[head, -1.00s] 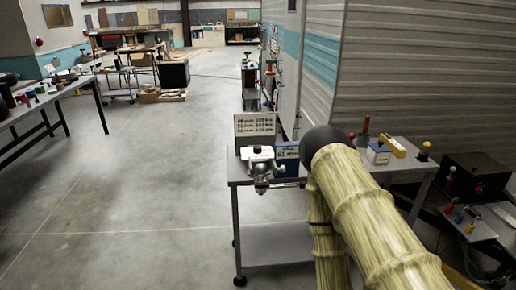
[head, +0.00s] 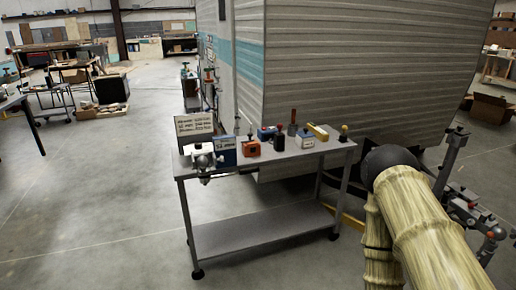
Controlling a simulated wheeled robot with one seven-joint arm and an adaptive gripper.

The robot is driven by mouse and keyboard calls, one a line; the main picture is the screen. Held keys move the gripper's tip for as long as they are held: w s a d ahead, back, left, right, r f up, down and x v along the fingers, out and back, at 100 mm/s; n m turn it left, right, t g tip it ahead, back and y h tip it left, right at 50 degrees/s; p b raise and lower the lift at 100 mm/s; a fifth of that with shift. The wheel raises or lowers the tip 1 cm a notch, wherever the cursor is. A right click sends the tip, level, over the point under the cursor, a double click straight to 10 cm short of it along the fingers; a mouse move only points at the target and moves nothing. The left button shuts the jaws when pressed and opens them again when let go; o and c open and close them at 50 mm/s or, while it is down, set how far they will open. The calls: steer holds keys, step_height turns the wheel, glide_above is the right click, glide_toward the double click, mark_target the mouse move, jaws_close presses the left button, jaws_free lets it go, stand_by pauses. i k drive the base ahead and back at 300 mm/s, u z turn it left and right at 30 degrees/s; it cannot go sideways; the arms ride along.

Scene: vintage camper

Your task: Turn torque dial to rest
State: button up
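I cannot make out for certain which item is the torque dial. Candidates stand on the grey table (head: 235,177) in the middle of the head view: an orange box (head: 251,148) with a dark top, a dark red-topped piece (head: 279,141), and a white box (head: 305,141) with a red top. A silver clamp-like device (head: 204,160) sits at the table's left front corner. My arm, in a bamboo-patterned cover, fills the lower right, to the right of the table. I cannot see my gripper's fingers.
The ribbed camper wall (head: 370,70) rises behind. Dark metal parts (head: 468,205) lie right of my arm.

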mark_target(198, 146)
steer(key=z, duration=0.55)
steer(key=k, duration=0.8)
steer(key=z, duration=0.3)
steer(key=i, duration=1.3)
steer(key=u, duration=1.3)
steer(key=i, duration=0.9)
steer(key=u, duration=0.8)
